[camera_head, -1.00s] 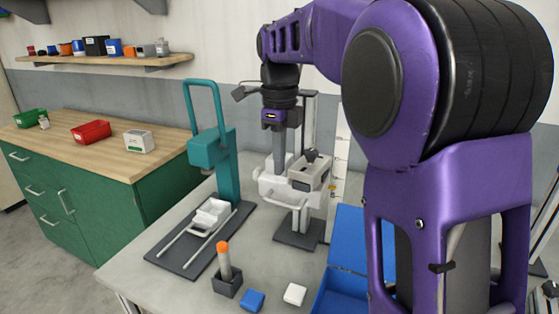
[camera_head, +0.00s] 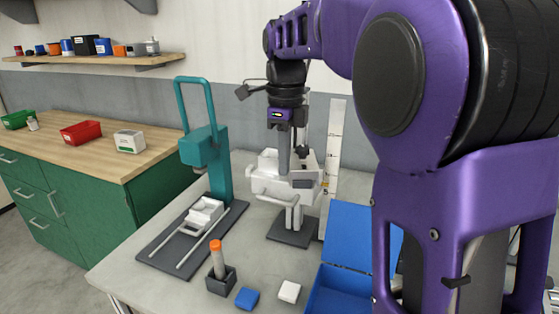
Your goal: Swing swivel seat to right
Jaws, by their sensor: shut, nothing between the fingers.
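The white swivel seat (camera_head: 265,184) is part of a white device on an upright post, above a dark square base plate (camera_head: 292,232), near the back of the grey table. A grey panel (camera_head: 303,184) shows at the device's right front. My gripper (camera_head: 284,172) points straight down at the middle of the device, with its narrow grey fingers together and nothing held. The fingertips are at or in front of the white body; I cannot tell whether they touch it. The far side of the device is hidden.
A teal press (camera_head: 205,150) stands left of the device on a dark railed plate. In front are an orange-capped tube in a holder (camera_head: 221,279), a blue block (camera_head: 247,298) and a white block (camera_head: 289,291). An open blue box (camera_head: 345,289) is at right, partly behind my arm.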

